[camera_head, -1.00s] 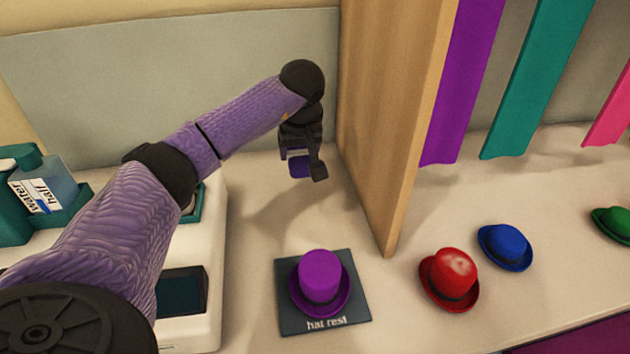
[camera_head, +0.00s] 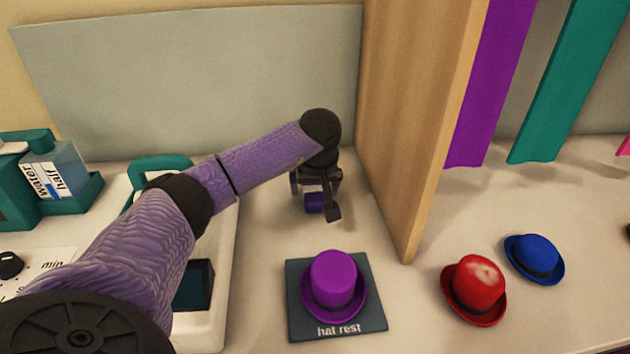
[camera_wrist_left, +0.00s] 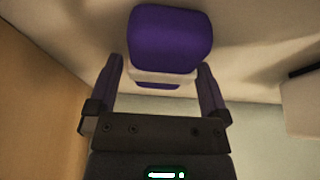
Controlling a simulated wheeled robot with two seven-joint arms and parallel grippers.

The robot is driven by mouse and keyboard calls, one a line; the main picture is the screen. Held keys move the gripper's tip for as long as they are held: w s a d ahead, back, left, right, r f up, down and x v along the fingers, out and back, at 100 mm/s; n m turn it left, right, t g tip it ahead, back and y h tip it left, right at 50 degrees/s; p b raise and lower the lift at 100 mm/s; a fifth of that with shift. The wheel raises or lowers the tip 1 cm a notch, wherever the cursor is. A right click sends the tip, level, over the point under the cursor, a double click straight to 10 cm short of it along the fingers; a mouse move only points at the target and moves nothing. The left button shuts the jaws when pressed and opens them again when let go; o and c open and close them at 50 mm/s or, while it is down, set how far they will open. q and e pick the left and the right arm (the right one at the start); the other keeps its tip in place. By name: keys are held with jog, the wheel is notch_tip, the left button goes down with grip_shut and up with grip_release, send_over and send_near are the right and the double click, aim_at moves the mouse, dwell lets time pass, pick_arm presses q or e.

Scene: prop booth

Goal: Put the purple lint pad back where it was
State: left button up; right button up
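The purple lint pad (camera_head: 315,203) is a small purple block at my left gripper (camera_head: 318,195), left of the wooden divider and behind the hat rest. In the left wrist view the lint pad (camera_wrist_left: 171,38) shows a purple face and a white band. It sits between the two fingers of my left gripper (camera_wrist_left: 160,72), one on each side, and I take the gripper as shut on it. The pad is low over the counter; whether it touches is not clear. My right gripper is in no view.
A purple hat (camera_head: 333,283) sits on the dark hat rest (camera_head: 372,322). The wooden divider (camera_head: 415,120) stands close on the right. Red (camera_head: 474,290) and blue (camera_head: 535,258) hats lie beyond it. A white device (camera_head: 222,270) and a water tank (camera_head: 58,172) are left. Bare counter surrounds the pad.

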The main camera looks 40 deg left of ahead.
aim_at(318, 200)
pick_arm(q)
jog(key=shift+r, duration=0.35)
jog(key=p+v, duration=0.5)
jog(key=v, duration=0.6)
jog(key=shift+d+r+p, duration=0.2)
jog(key=shift+r+p, duration=0.05)
jog(key=shift+p, duration=0.15)
jog(key=shift+s, duration=0.1)
